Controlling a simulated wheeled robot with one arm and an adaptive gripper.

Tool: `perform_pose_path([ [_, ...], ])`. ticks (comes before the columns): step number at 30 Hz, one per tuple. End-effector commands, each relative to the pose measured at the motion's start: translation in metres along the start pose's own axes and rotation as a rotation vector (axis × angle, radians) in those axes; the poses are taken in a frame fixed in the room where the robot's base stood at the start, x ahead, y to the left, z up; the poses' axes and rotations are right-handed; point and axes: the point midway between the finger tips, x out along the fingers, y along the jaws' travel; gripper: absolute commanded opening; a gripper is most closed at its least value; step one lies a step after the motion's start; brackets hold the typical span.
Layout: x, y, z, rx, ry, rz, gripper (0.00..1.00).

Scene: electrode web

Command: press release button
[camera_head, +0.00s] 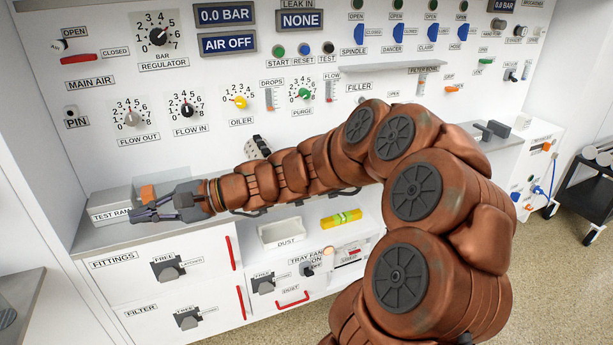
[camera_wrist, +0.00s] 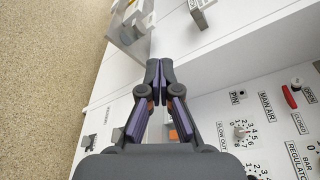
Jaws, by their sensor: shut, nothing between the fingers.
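My gripper (camera_head: 137,212) reaches to the left over the shelf in front of the panel, by the grey test rack box (camera_head: 108,206). An orange block (camera_head: 147,193) shows just behind the gripper; I cannot tell whether they touch. In the wrist view the gripper's fingers (camera_wrist: 158,72) are together with nothing between them. No button labelled release is readable. A row of small buttons, the green start button (camera_head: 278,51), the blue reset button (camera_head: 303,49) and the dark test button (camera_head: 328,47), sits high on the panel, apart from the gripper.
Dials, including the bar regulator (camera_head: 158,37), cover the upright panel. Below the shelf are the fittings drawer (camera_head: 205,262) with a free/latched latch (camera_head: 168,267) and a white dust tray (camera_head: 281,232). A yellow level (camera_head: 341,218) lies near it. A dark cart (camera_head: 590,190) stands at right.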

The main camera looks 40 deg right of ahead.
Motion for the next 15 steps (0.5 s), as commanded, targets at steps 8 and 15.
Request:
perform_pose_path([
  [8, -0.117, -0.059, -0.191, 0.386, 0.209, -0.564, 0.00],
  [15, -0.279, -0.018, -0.342, 0.707, 0.398, -1.020, 0.00],
])
